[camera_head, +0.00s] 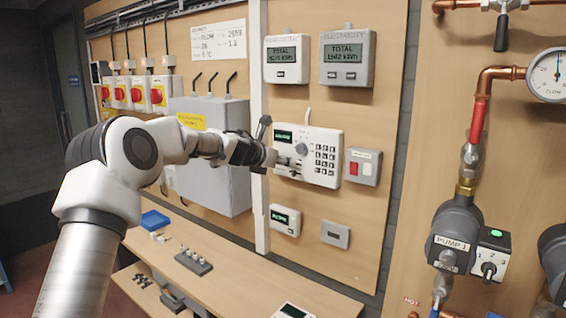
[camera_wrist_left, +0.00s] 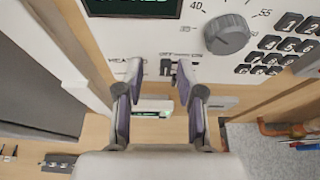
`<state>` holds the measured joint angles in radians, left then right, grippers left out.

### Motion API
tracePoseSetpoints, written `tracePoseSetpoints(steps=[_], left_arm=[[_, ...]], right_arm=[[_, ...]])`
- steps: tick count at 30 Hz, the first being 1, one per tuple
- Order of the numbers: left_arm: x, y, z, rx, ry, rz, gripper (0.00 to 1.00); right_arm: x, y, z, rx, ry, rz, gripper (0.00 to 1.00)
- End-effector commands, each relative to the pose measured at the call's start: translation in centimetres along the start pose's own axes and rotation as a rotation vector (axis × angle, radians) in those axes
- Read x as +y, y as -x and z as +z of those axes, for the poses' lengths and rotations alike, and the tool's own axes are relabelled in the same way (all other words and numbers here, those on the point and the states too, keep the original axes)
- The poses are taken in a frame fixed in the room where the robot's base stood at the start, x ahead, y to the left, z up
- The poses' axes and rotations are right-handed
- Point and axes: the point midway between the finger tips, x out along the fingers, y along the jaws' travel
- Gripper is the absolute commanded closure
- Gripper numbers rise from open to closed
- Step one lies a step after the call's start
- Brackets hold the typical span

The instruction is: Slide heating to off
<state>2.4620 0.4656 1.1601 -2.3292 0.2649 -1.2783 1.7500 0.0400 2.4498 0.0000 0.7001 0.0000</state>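The white heating controller (camera_head: 325,143) is on the wooden wall board, with a dark display, a grey round knob and a keypad. In the left wrist view the controller (camera_wrist_left: 160,40) fills the top, with its knob (camera_wrist_left: 227,34) to the right. A small dark slider (camera_wrist_left: 166,67) sits at its lower edge, below small lettering that seems to read OFF and ON. My left gripper (camera_head: 272,157) is at the controller's lower left. In the left wrist view its fingers (camera_wrist_left: 159,72) are apart, with the slider between the tips; contact cannot be told. My right gripper is out of view.
A white vertical trunking (camera_head: 259,110) and a grey box (camera_head: 225,190) stand left of the controller. A red-switch box (camera_head: 362,167) is close on its right. Below are a small display unit (camera_head: 285,220) and a wooden bench (camera_head: 240,285). Pipes and a pump (camera_head: 455,235) are further right.

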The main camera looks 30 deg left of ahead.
Motion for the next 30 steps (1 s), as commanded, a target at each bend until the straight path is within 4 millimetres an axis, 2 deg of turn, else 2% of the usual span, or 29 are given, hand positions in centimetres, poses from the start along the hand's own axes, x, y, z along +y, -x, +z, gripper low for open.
tracePoseSetpoints(steps=[7, 15, 18, 30], left_arm=[[0.1, 0.8, 0.0, 0.0, 0.002, 0.0, 0.62], [0.2, 6.0, 0.0, -0.001, 0.002, -0.001, 0.62], [0.2, 7.1, -0.1, 0.0, 0.002, -0.001, 0.62], [0.2, 7.4, -0.1, 0.001, 0.001, 0.0, 0.62]], right_arm=[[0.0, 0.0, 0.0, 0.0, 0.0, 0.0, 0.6], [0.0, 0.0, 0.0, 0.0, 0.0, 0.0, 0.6], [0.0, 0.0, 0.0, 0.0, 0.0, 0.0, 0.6], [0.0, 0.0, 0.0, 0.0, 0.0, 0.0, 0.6]])
